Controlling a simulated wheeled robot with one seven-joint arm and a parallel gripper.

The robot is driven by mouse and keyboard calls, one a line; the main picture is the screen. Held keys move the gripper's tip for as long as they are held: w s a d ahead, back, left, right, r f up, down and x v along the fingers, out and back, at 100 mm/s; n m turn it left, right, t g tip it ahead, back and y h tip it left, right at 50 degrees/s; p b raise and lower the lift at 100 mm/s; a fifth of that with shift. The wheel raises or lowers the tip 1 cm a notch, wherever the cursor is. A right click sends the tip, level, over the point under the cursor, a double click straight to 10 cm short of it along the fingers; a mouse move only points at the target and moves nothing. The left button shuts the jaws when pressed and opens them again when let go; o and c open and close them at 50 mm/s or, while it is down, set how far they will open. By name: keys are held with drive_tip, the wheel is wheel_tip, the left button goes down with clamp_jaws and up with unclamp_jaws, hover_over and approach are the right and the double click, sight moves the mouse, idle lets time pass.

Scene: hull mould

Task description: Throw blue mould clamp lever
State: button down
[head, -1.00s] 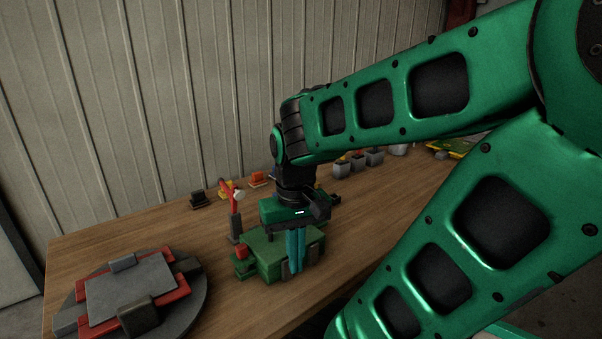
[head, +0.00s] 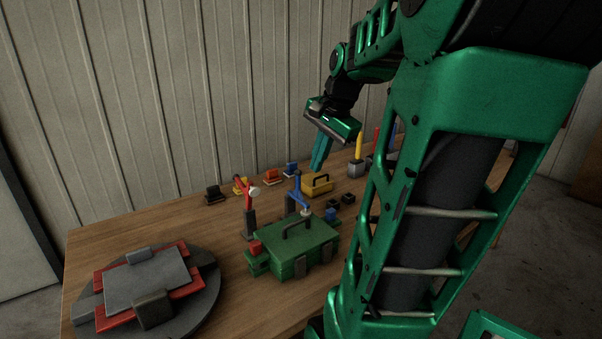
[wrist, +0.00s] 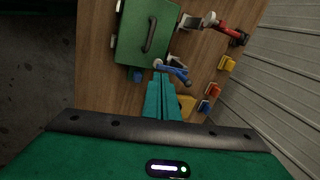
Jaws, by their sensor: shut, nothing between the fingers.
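The blue clamp lever (head: 297,187) stands on a dark post behind the green mould (head: 318,233), with its pale tip low near the mould's back edge. In the wrist view the blue lever (wrist: 174,71) lies just beyond my fingertips, over the edge of the green mould (wrist: 133,45). A red lever (head: 248,192) stands upright on its own post to the left. My gripper (head: 318,166) is raised above the table, behind and right of the blue lever. Its teal fingers are shut together, empty, and apart from the lever.
A round turntable (head: 205,292) with a grey and red mould is at the front left. Grey pots (head: 356,169) stand farther right. The ribbed wall closes off the back.

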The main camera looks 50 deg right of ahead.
drive_tip(key=w+d+f+m, duration=0.1)
drive_tip(key=w+d+f, duration=0.3)
drive_tip(key=w+f, duration=0.3)
drive_tip(key=shift+w+d+f+m, duration=0.2)
drive_tip(key=shift+w+d+m, duration=0.2)
drive_tip(key=shift+w, duration=0.25)
drive_tip(key=shift+s, duration=0.1)
drive_tip(key=shift+a, duration=0.1)
